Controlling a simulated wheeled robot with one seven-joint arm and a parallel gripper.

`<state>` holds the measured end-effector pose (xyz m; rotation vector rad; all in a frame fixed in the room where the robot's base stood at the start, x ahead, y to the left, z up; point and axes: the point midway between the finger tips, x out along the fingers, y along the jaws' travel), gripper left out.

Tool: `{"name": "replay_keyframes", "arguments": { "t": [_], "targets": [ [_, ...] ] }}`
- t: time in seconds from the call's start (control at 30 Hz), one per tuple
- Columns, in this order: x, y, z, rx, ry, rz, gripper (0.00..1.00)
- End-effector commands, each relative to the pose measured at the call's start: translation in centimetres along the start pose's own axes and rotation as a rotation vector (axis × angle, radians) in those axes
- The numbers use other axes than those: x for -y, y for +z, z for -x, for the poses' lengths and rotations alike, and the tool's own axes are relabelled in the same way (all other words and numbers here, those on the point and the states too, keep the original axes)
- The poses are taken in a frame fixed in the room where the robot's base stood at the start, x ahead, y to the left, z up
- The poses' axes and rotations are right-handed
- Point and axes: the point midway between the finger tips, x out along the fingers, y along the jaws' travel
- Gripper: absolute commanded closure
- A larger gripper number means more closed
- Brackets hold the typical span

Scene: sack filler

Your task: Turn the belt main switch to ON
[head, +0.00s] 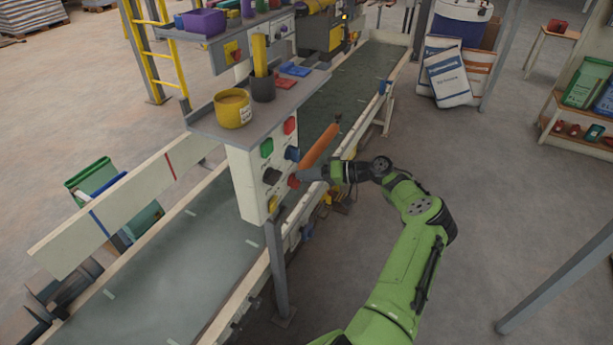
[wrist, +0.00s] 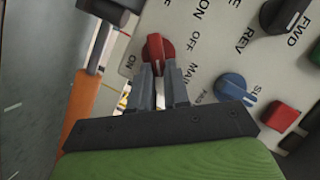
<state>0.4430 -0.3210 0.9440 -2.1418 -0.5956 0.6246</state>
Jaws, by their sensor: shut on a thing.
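The control panel (head: 247,190) is a pale box beside the belt, and it fills the upper right of the wrist view (wrist: 215,60). The red rotary switch (wrist: 157,48) is at its edge, with ON, OFF and MAIN lettered around it. My gripper (wrist: 157,72) is shut on this red knob, one finger on each side. In the head view, my gripper (head: 300,179) reaches the panel's lower right from the right. The knob's pointing direction is hard to tell because the fingers cover its lower part.
Close by are a blue knob (wrist: 235,88), a red button (wrist: 283,115) and a dark FWD/REV knob (wrist: 280,16). An orange bar (head: 319,147) rises just behind my gripper. A shelf with a yellow pot (head: 233,110) is above. Open floor lies to the right.

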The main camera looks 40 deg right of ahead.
Motion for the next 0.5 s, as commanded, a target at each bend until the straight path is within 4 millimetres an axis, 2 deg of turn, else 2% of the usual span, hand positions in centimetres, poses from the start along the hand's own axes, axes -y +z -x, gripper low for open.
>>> {"name": "replay_keyframes", "arguments": {
  "t": [0.5],
  "targets": [
    [-1.5, 0.4, -0.1, -0.004, -0.174, -0.419, 1.00]
  ]
}}
